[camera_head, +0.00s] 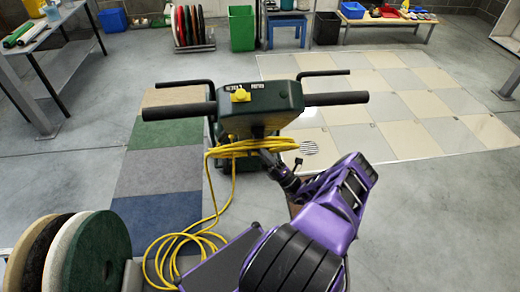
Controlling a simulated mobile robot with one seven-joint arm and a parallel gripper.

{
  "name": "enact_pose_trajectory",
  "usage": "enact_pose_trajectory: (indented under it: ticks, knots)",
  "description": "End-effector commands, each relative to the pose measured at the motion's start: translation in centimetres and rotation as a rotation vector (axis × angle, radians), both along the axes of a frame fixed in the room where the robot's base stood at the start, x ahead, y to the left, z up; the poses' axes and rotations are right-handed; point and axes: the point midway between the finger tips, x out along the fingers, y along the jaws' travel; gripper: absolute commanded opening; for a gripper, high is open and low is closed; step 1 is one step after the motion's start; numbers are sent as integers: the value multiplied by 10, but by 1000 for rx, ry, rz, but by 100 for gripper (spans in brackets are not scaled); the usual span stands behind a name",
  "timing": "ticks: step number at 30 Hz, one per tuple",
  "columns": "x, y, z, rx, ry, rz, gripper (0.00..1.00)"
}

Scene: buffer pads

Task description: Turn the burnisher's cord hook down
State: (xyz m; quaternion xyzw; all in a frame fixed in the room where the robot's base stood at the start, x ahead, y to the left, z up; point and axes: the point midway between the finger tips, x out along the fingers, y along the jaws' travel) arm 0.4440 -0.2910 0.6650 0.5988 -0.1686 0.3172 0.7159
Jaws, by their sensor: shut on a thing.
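The burnisher (262,123) stands upright in the middle of the view, dark green, with black handlebars to both sides and a yellow switch or knob on top. A yellow cord (235,149) is looped below its head and hangs to the floor. The cord hook is small and mostly hidden by the cord and my arm; I cannot make out clearly which way it points. My gripper (270,160) reaches in from the lower right, just below the coiled cord. It is shut on what seems to be the cord hook. My purple wrist hides part of the burnisher's lower body.
Slack cord lies in loops on the floor (185,245) left of my arm. Several round pads (103,250) stand in a rack at the lower left. Carpet tiles lie left of the burnisher, pale floor tiles right. A metal table (50,45) stands at the upper left.

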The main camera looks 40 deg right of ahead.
Motion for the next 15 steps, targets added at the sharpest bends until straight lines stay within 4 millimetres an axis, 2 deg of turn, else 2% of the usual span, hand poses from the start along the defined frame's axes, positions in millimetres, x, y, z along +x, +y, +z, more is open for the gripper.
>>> enact_pose_trajectory:
  ticks: [15]
  knots:
    - [4,0,-2,163,-99,152,0]
